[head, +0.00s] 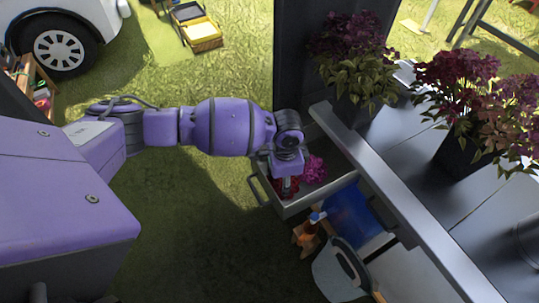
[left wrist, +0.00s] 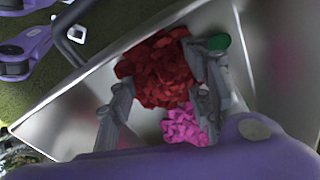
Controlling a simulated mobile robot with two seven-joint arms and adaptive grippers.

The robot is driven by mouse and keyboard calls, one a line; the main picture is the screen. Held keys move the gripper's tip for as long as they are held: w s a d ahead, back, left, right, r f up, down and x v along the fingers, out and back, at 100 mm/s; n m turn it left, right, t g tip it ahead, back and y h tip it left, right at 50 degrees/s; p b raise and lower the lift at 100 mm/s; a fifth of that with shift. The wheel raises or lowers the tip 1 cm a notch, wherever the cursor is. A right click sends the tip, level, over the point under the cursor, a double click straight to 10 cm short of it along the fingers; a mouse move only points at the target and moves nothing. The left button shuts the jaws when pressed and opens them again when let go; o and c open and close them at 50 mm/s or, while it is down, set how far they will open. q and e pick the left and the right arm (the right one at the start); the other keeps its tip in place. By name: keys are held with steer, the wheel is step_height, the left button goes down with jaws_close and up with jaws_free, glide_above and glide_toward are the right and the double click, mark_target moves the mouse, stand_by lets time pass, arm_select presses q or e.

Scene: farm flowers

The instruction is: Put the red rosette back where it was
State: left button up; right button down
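The red rosette (left wrist: 160,72) lies in the open metal drawer (left wrist: 70,118), and a bit of its red (head: 289,186) shows under my gripper in the head view. A pink rosette (left wrist: 184,127) lies beside it in the drawer and also shows in the head view (head: 314,169). My left gripper (left wrist: 158,78) reaches down into the drawer (head: 297,208), its fingers apart on two sides of the red rosette. The right finger overlaps the rosette's edge; I cannot tell whether it touches.
The drawer sticks out under a metal counter (head: 405,195) with dark vases of purple flowers (head: 355,65). Below the drawer are a blue bin (head: 350,215), an orange spray bottle (head: 308,230) and a pale bucket (head: 335,275). Grass (head: 215,75) lies open to the left.

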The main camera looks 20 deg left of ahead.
arm_select(q)
steer(key=shift+o, duration=1.1)
steer(key=shift+w+r, duration=0.1)
steer(key=shift+r, duration=0.1)
arm_select(e)
steer(key=shift+w+r, duration=0.1)
steer(key=shift+w, duration=0.05)
arm_select(q)
steer(key=shift+r, duration=0.35)
step_height(320, 180, up, 12)
steer(key=p, duration=0.1)
steer(key=shift+f, duration=0.25)
arm_select(e)
steer(key=shift+r, duration=0.55)
steer(key=shift+w+r, duration=0.1)
